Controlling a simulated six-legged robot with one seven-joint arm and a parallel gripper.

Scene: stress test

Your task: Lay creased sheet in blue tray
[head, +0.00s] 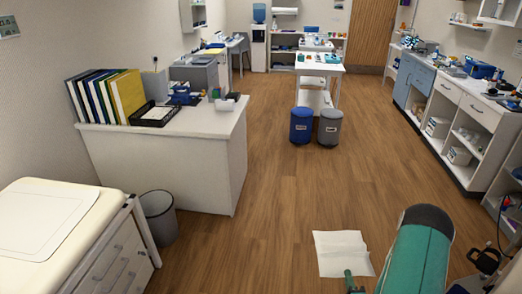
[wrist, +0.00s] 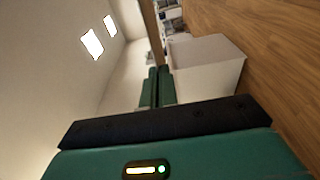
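The creased sheet (head: 338,250) is white with faint fold lines and shows low in the head view, in front of the wood floor. My gripper (head: 350,275) meets its lower edge with green fingers. In the wrist view my gripper (wrist: 158,72) has its two green fingers close together, and the white sheet (wrist: 208,68) spreads from beside their tips, bent along a crease. It looks held. I cannot surely make out the blue tray; a small blue item (head: 481,70) on the right counter may be it.
A white desk (head: 215,125) with binders (head: 105,97) and a black paper tray (head: 157,114) stands left. A grey waste bin (head: 159,215) is beside it. Blue (head: 302,125) and grey (head: 330,127) bins stand before a white table (head: 319,68). The middle floor is clear.

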